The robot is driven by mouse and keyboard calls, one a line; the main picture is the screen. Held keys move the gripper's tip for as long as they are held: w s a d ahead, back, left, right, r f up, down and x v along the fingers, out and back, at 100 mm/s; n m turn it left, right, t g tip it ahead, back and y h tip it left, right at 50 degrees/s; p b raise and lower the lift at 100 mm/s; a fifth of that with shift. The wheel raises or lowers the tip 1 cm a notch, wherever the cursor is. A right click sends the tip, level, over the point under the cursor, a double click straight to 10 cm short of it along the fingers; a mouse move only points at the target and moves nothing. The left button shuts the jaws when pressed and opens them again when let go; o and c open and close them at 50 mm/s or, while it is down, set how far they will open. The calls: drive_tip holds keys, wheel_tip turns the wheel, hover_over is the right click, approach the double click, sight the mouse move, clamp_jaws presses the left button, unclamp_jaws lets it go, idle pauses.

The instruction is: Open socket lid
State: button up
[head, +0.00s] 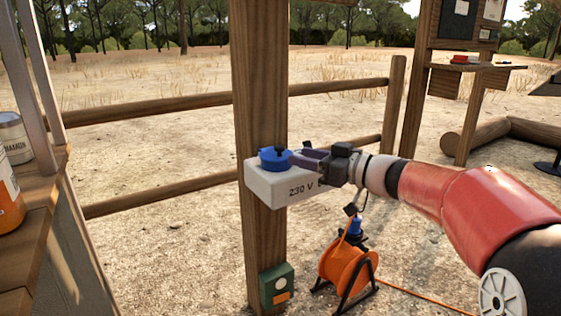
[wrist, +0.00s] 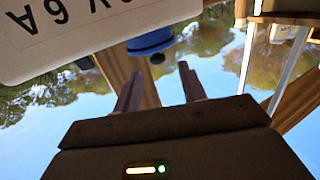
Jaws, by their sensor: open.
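The socket box (head: 280,186) is a white block marked 230 V, fixed to a wooden post; in the wrist view its lettered face (wrist: 80,35) fills the upper left, upside down. Its blue round lid (head: 274,158) sits on top and looks closed; the blue part also shows in the wrist view (wrist: 150,41). My gripper (head: 300,157) is at the right side of the lid, fingers pointing left toward it. In the wrist view the two fingers (wrist: 160,85) are apart with nothing between them. Whether a finger touches the lid cannot be told.
The wooden post (head: 260,80) stands behind the box. An orange cable reel (head: 347,265) and a green box (head: 277,287) are below. A shelf with a can (head: 14,138) and an orange container (head: 8,200) is at the left. A rail fence (head: 160,104) runs behind.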

sight(280, 146)
drive_tip(key=x, duration=0.2)
drive_tip(key=p+x, duration=0.1)
drive_tip(key=x, duration=0.4)
drive_tip(key=shift+w+a+r, duration=0.15)
drive_tip(key=shift+w+r, duration=0.15)
drive_tip(key=shift+w, duration=0.1)
clamp_jaws()
